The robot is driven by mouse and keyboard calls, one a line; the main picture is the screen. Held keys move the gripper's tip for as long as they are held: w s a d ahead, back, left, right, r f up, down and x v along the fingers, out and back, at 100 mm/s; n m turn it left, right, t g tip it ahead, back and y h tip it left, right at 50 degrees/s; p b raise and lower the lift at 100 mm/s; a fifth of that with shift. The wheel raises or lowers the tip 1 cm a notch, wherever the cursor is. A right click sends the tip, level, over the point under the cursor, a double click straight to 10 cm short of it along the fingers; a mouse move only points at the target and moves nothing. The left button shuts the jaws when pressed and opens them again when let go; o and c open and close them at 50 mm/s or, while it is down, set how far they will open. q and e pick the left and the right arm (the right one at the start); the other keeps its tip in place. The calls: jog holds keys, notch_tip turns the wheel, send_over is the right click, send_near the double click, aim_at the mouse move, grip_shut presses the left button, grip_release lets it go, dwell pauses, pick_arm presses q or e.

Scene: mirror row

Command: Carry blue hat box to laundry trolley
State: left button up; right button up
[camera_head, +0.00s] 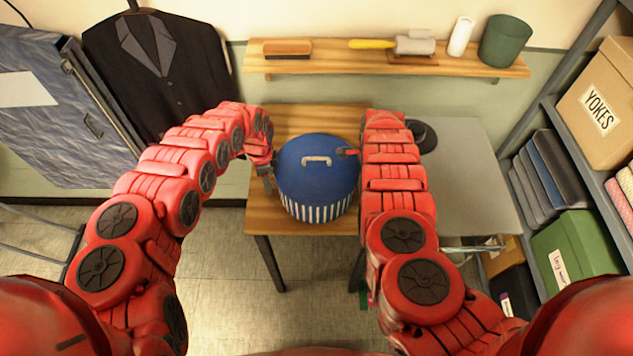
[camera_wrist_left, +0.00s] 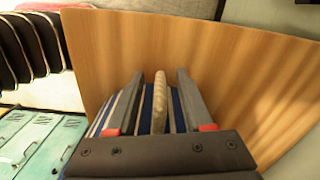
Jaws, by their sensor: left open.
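The blue hat box (camera_head: 318,183) stands upright on a wooden table (camera_head: 298,118). It has a plain lid with a pale handle and white-striped sides. My left gripper (camera_head: 267,178) is at its left side. In the left wrist view the open fingers (camera_wrist_left: 158,80) stand either side of a rope-like side handle (camera_wrist_left: 160,100), with the box's stripes (camera_wrist_left: 128,112) behind. I cannot tell whether they touch it. My right gripper (camera_head: 349,152) is at the box's right edge, mostly hidden by its arm. I cannot make out a laundry trolley for certain.
A grey table (camera_head: 465,180) with a dark round object (camera_head: 424,136) adjoins on the right. A wall shelf (camera_head: 350,64) holds a brush and several items. Shelving with boxes (camera_head: 600,100) stands right. A dark jacket (camera_head: 158,70) hangs left.

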pick_arm(q)
grip_shut()
pick_arm(e)
grip_shut()
pick_arm(q)
jog(key=shift+r, duration=0.1)
dwell(1.1)
